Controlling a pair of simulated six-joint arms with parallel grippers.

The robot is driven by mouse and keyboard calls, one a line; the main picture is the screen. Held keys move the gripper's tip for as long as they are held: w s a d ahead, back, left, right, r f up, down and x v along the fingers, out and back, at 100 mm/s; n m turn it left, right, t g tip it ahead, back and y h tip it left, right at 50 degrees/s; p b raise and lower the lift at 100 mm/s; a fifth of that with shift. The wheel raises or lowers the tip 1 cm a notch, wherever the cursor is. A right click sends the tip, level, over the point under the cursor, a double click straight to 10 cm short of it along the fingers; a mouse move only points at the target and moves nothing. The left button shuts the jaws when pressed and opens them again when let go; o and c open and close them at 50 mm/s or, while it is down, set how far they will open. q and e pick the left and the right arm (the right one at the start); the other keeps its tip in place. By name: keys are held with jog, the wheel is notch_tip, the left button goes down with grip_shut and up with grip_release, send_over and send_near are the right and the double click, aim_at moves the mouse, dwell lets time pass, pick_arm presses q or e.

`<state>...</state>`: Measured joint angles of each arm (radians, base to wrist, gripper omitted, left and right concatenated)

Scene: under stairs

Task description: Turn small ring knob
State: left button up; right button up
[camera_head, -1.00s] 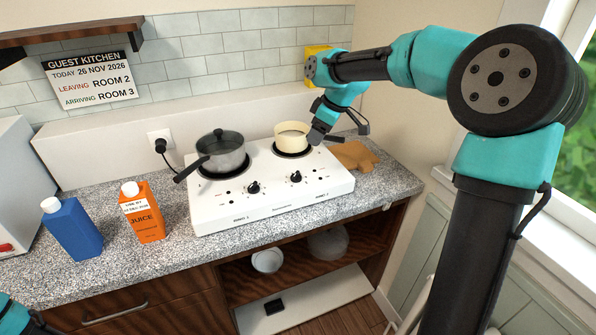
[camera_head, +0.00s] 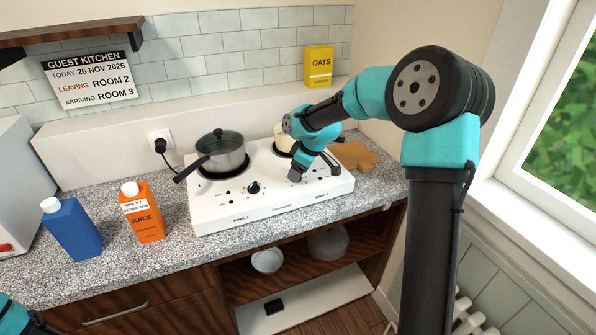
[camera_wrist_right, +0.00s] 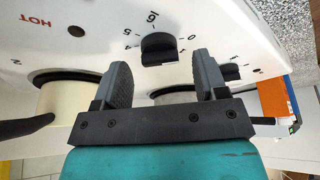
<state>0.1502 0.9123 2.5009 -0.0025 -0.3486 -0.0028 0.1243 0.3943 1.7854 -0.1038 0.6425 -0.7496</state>
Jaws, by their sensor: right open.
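The white two-ring hob (camera_head: 225,209) stands on the counter with black knobs on its front. The left knob (camera_head: 253,187) shows clearly in the head view. The other knob is hidden there behind my right gripper (camera_head: 297,174), but shows in the right wrist view as a black knob (camera_wrist_right: 158,45) with numbers around it. My right gripper (camera_wrist_right: 160,72) is open, its two fingers either side of this knob in that view and nothing held. I cannot tell whether they touch it. Part of my left arm shows at bottom left, its jaws out of view.
A lidded steel pot (camera_head: 222,153) stands on the left ring. A cream pot (camera_head: 281,137) on the right ring is partly behind my right arm. An orange juice carton (camera_head: 143,213) and a blue carton (camera_head: 72,229) stand left of the hob. A wooden board (camera_head: 357,154) lies right.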

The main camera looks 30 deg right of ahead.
jog(key=shift+w+a+f, duration=0.1)
jog(key=shift+w+f, duration=0.05)
jog(key=shift+f, duration=0.25)
jog(key=shift+c, duration=0.2)
jog(key=c, duration=0.9)
